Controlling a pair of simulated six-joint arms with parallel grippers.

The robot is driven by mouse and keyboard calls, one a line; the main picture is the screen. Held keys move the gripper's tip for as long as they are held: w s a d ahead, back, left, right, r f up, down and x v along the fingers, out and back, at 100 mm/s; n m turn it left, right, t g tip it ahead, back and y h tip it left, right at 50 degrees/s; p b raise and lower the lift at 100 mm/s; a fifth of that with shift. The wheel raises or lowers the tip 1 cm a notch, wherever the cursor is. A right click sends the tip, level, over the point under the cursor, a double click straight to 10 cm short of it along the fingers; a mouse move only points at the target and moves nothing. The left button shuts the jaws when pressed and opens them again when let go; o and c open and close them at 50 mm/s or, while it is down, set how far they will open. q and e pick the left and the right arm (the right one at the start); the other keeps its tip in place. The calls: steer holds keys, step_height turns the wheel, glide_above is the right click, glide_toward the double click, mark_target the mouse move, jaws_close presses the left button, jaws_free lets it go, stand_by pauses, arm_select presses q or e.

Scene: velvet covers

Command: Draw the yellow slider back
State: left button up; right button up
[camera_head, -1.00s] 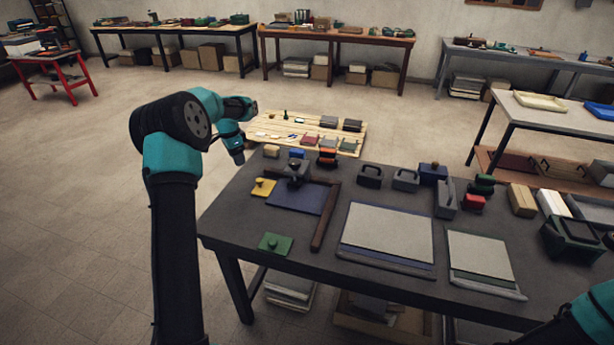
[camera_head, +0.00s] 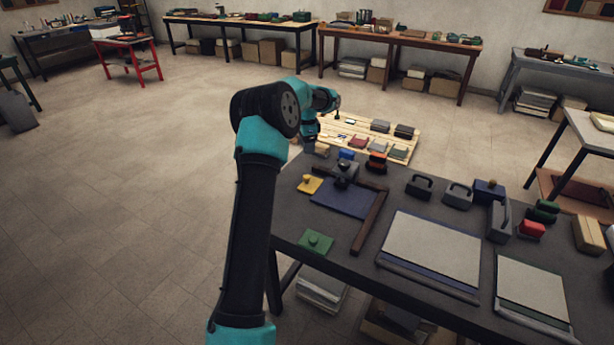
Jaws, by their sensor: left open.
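The yellow slider (camera_head: 309,185) is a small yellow plate with a round knob, lying flat near the left edge of the dark table. It sits beside the left edge of a dark blue panel (camera_head: 343,199). My left gripper (camera_head: 309,146) hangs at the table's far left corner, beyond the yellow slider and apart from it. It is small in the picture and its fingers are hard to make out; it is open, and I see nothing held. My right gripper is not in view.
A green knobbed plate (camera_head: 316,242) lies nearer on the table (camera_head: 350,262). A dark knobbed block (camera_head: 342,173) stands at the blue panel's far edge, and a brown bar (camera_head: 369,222) runs along its right. Grey panels (camera_head: 432,250) and handled blocks (camera_head: 419,186) fill the right side.

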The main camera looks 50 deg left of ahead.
mark_target(307, 176)
arm_select(q)
step_height(307, 176, down, 14)
steer(key=shift+f, duration=0.25)
stand_by(0.4)
jaws_close()
stand_by(0.3)
